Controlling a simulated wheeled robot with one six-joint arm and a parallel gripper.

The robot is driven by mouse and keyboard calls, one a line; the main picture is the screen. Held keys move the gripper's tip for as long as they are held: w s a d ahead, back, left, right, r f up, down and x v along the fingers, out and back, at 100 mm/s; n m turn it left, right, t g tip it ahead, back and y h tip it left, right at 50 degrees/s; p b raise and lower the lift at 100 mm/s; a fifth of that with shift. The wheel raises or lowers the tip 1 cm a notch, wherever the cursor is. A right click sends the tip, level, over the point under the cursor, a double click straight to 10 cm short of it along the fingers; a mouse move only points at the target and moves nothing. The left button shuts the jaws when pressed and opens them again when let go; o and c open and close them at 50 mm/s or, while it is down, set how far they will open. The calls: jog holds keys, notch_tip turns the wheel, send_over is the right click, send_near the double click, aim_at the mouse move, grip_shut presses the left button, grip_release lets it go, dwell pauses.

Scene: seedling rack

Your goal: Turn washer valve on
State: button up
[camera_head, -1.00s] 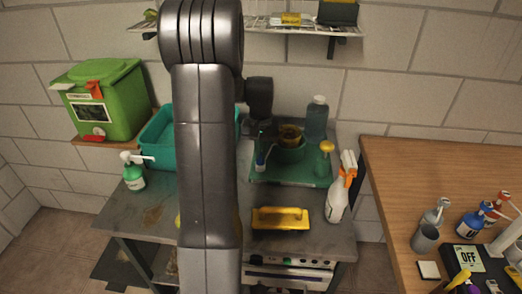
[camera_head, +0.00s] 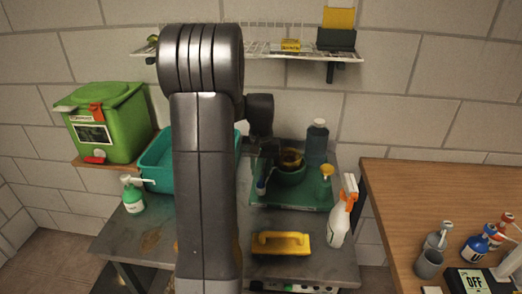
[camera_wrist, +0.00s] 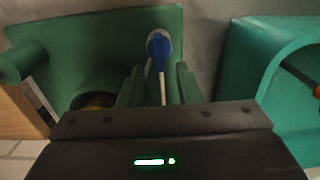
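No part that I can clearly tell as the washer valve shows. An appliance front with knobs (camera_head: 290,288) shows only as a thin strip under the grey counter, cut by the bottom edge in the head view. My gripper (camera_wrist: 159,88) is open, its two fingers apart with a gap between them. Beyond the gap is a small blue-and-white item (camera_wrist: 158,45) on a green tray. It also seems to show in the head view (camera_head: 261,186), just below my gripper (camera_head: 265,162). I cannot tell whether the fingers touch it.
The green tray (camera_head: 300,202) carries a bowl (camera_head: 290,174) and bottles. A teal bin (camera_head: 158,165), yellow tool (camera_head: 281,243) and spray bottle (camera_head: 338,225) crowd the counter. A wooden bench with an OFF sign (camera_head: 474,283) is at right. My arm hides the counter's middle.

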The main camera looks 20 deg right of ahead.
aim_at(261, 176)
notch_tip(261, 176, up, 12)
jog(key=shift+f, duration=0.15)
dwell(0.5)
notch_tip(261, 176, down, 14)
jog(key=shift+r, duration=0.1)
dwell(0.4)
